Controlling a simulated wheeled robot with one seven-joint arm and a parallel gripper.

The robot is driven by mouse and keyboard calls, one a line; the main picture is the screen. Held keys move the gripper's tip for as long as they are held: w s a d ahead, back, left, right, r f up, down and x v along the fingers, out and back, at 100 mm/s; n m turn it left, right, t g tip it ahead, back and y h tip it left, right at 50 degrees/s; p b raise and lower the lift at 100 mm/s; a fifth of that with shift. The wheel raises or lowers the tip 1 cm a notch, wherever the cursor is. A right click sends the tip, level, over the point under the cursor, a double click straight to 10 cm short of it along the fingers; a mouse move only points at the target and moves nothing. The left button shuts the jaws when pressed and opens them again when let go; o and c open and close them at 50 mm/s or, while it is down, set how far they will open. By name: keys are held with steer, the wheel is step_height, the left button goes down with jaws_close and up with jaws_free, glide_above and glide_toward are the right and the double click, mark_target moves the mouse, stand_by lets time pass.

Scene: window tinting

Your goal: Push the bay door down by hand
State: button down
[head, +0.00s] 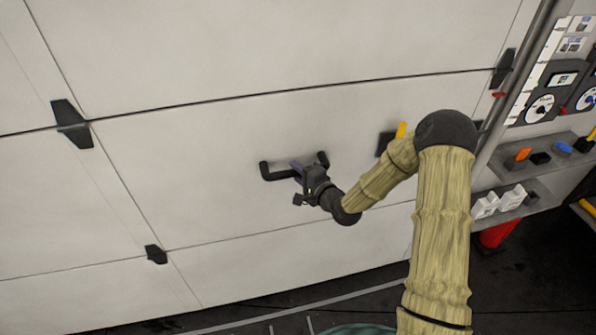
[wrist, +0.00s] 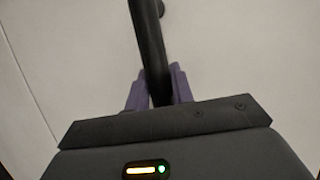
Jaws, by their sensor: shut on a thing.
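The bay door (head: 200,175) is a large white panelled door with dark hinges, and it fills most of the head view. A black bar handle (head: 275,174) is fixed to one of its lower panels. My gripper (head: 304,170) is at the handle, with its purple fingers on the bar. In the wrist view the handle (wrist: 147,42) runs down between the two purple fingers of my gripper (wrist: 158,88), which are shut on it. The door's lower edge is near the dark floor; any gap there is hard to tell.
A yellow-tipped dark latch (head: 387,143) sits on the door behind my arm. At right are a metal post (head: 518,80), shelves (head: 540,180) with white bottles (head: 498,203), and a red object (head: 497,233) below. Dark floor with light lines (head: 310,312) shows at the bottom.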

step_height(320, 180, down, 8)
steer(key=b, duration=0.3)
steer(key=shift+s+g, duration=0.25)
steer(key=shift+g, duration=0.05)
steer(key=shift+d, duration=0.1)
steer(key=c, duration=1.2)
jaws_free()
steer(key=shift+w+r, duration=0.1)
steer(key=shift+w, duration=0.05)
steer(key=shift+r, duration=0.15)
steer(key=v, duration=1.7)
steer(key=shift+s+b, duration=0.3)
steer(key=shift+b, duration=0.15)
